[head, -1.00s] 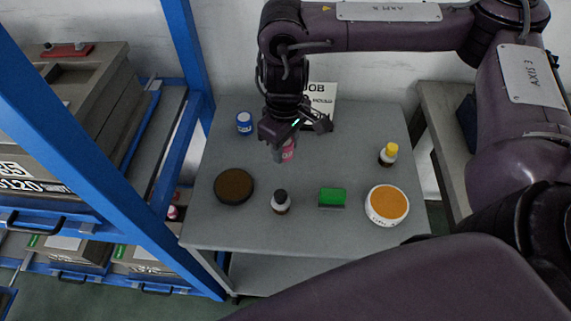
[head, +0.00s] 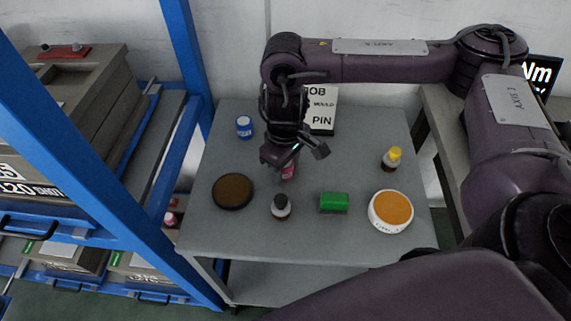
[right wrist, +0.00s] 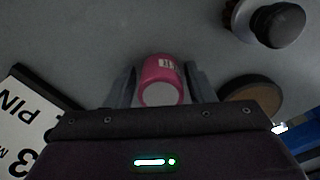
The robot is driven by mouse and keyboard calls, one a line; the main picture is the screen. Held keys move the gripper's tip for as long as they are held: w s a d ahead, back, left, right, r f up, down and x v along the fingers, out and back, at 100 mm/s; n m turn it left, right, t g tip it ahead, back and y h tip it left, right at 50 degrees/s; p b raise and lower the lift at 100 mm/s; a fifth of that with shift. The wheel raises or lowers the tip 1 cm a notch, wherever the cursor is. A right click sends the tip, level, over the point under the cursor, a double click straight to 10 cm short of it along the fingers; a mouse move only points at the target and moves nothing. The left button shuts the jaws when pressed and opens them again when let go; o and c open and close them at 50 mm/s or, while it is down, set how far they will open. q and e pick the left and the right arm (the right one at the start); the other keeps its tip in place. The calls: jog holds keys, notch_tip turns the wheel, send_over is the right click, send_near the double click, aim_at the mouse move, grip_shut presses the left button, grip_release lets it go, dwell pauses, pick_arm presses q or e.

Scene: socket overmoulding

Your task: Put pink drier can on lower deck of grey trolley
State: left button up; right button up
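The pink drier can (head: 289,171) is at the middle of the grey trolley's top deck (head: 335,240). My right gripper (head: 287,168) reaches down over it and is shut on it. In the right wrist view the pink can (right wrist: 162,72) sits between the two fingers, its pale round end facing the camera. I cannot tell whether its far end touches the deck. The trolley's lower deck (head: 290,278) shows below the front edge, bare where visible. My left gripper is not in view.
Around the can stand a dark-capped bottle (head: 281,208), a brown disc (head: 232,191), a green block (head: 334,203), an orange-topped tub (head: 391,211), a yellow-capped bottle (head: 392,160), a blue can (head: 244,127) and a sign (head: 322,112). A blue rack (head: 178,150) stands close on the left.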

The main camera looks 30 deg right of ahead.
jog(key=shift+o, duration=0.8)
